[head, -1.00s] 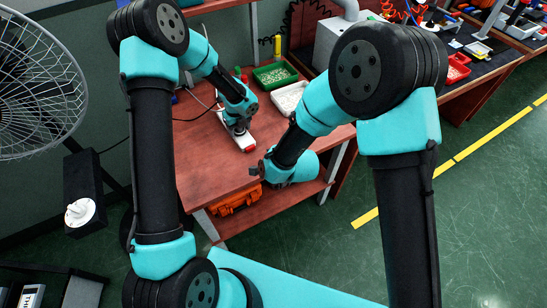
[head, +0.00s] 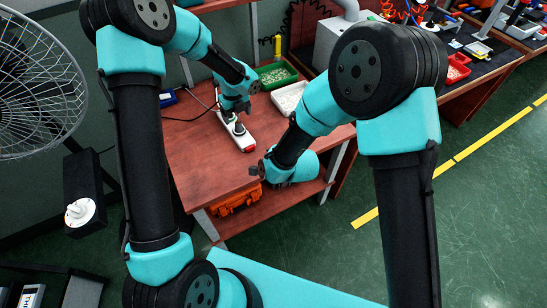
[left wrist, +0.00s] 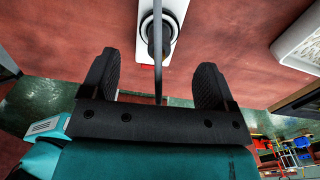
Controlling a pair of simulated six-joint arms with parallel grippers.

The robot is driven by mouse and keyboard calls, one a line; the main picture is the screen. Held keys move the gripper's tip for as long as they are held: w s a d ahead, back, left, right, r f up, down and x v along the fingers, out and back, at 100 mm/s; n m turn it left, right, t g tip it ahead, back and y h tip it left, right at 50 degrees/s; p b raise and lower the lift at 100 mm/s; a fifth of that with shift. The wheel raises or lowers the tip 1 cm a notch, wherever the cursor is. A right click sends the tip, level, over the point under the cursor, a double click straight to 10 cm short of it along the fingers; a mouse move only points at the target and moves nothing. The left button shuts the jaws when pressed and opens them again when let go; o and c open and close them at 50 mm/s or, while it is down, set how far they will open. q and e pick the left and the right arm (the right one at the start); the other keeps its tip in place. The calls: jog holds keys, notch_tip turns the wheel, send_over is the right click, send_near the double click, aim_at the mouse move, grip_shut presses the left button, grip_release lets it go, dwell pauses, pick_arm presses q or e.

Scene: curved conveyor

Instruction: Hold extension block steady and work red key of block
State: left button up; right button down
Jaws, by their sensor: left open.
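The white extension block (head: 238,135) lies on the red-brown table, a dark cord running to its far end. A red part (head: 248,149) shows at its near end. My left gripper (head: 235,115) points down over the far half of the block. In the left wrist view its two black fingers (left wrist: 156,82) are apart and empty. The block (left wrist: 172,45) lies beyond them there, with a black plug (left wrist: 156,32) and cord on it, and a bit of red (left wrist: 148,66) at its near end.
A green bin (head: 277,75) and a white bin (head: 289,98) stand at the table's back right. A blue object (head: 167,99) lies at the back left. An orange case (head: 235,199) sits on the shelf below. The table left of the block is clear.

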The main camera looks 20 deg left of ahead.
aim_at(239, 127)
pick_arm(q)
jog(key=shift+r, duration=2.2)
notch_tip(239, 127, down, 12)
jog(key=shift+r, duration=0.1)
